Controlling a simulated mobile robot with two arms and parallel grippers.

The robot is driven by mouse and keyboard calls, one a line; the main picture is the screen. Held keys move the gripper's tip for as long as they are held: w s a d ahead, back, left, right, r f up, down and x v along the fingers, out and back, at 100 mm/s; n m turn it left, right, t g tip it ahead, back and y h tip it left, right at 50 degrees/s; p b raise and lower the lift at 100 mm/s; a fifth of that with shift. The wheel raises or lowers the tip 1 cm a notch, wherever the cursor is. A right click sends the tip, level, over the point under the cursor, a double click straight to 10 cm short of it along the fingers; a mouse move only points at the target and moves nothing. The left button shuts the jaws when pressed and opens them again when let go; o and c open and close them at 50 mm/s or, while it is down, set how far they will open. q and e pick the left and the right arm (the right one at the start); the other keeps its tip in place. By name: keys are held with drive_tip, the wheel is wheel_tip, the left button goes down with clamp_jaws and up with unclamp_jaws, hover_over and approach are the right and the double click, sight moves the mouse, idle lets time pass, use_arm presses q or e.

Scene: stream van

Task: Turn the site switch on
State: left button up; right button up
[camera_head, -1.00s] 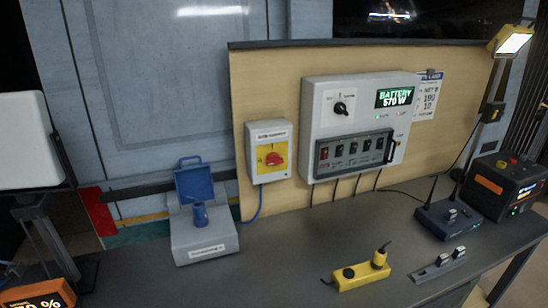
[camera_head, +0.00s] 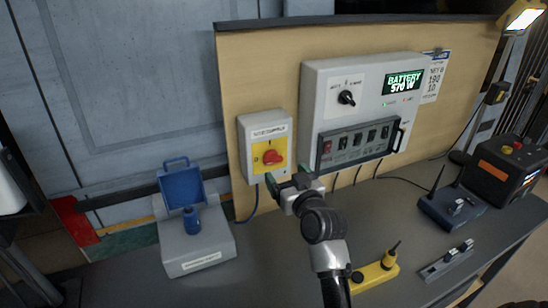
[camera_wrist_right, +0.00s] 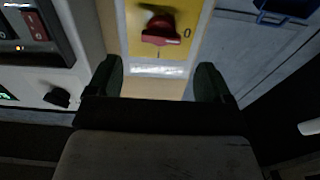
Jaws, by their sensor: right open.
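The site switch is a grey box labelled as a site supply (camera_head: 285,130) on the tan board, with a yellow plate and a red rotary handle (camera_head: 272,157). The handle also shows in the right wrist view (camera_wrist_right: 160,30), at the top middle on its yellow plate, with a "0" mark to its right there. My right gripper (camera_head: 287,181) is open and empty, just below the box in the head view. In the wrist view its two dark fingertips (camera_wrist_right: 158,78) are apart, with the handle beyond them and not between them. My left gripper is not in view.
A control panel (camera_head: 317,95) with a black knob and a row of switches is close on the right. A grey unit with a raised blue lid (camera_head: 182,187) stands left on the bench. A yellow device (camera_head: 375,275) lies near my right arm.

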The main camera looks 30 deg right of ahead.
sight(275, 162)
drive_tip(key=w, duration=0.5)
drive_tip(key=w+p, duration=0.1)
drive_tip(key=w, duration=0.1)
drive_tip(key=shift+d+f, duration=0.15)
drive_tip(key=shift+w, duration=0.15)
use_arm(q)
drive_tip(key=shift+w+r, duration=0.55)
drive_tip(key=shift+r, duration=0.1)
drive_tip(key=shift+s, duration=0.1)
use_arm(e)
drive_tip(key=shift+c, duration=0.9)
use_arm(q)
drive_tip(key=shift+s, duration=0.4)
use_arm(e)
drive_tip(key=c, duration=0.7)
